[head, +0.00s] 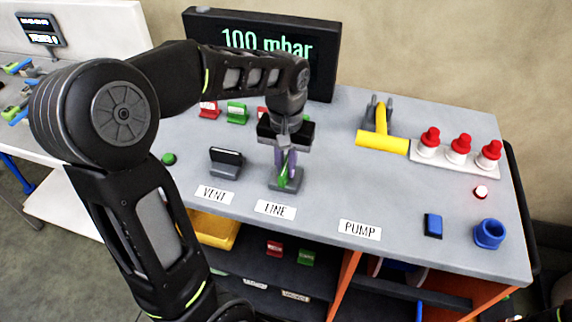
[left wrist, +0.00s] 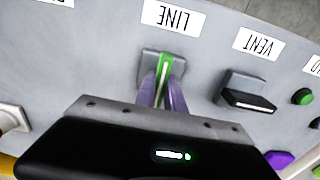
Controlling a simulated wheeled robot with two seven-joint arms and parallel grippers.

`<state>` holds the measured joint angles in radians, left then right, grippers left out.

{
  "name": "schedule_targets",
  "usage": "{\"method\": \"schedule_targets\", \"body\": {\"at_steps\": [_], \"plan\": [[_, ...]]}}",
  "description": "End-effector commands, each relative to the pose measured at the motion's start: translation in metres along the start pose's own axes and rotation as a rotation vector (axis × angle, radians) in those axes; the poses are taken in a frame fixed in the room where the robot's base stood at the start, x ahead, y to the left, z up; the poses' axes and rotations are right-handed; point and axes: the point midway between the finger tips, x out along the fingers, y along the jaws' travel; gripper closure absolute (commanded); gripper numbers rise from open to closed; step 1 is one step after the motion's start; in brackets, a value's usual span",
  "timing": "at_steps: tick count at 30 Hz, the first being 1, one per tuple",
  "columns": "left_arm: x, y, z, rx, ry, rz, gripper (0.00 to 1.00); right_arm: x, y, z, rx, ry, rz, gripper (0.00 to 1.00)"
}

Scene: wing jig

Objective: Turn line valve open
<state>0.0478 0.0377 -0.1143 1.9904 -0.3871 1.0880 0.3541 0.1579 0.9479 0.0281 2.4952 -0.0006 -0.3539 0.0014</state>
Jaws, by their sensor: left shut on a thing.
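The line valve is a grey base (head: 289,185) with a green handle (left wrist: 164,68), behind the LINE label (head: 275,209) on the bench top. In the left wrist view the handle has a pale stripe and points towards the LINE label. My left gripper (head: 286,174) reaches down over the valve. Its two purple fingers are on either side of the green handle and shut on it. The fingers hide part of the handle. My right gripper is not in view.
Left of it stands the vent valve (head: 226,162) with a black handle lying parallel to its VENT label (head: 214,194). A display (head: 265,45) at the back reads 100 mbar. A yellow T-shaped handle (head: 382,142), red-topped white parts (head: 458,150) and a blue cup (head: 489,234) are to the right.

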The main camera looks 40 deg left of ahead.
Motion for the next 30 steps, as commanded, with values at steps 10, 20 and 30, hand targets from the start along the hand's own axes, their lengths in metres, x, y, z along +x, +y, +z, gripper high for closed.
{"method": "schedule_targets", "body": {"at_steps": [10,20,30], "plan": [[-0.0011,-0.0001,-0.0008,-0.015,0.003,0.001,1.00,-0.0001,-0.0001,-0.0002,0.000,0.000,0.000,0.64],[-0.0006,-0.0001,-0.0005,-0.014,0.002,0.000,0.68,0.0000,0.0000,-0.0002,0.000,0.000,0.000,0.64],[-0.0018,0.0000,-0.0004,-0.012,0.002,0.000,0.65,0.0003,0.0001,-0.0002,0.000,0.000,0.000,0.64]]}}
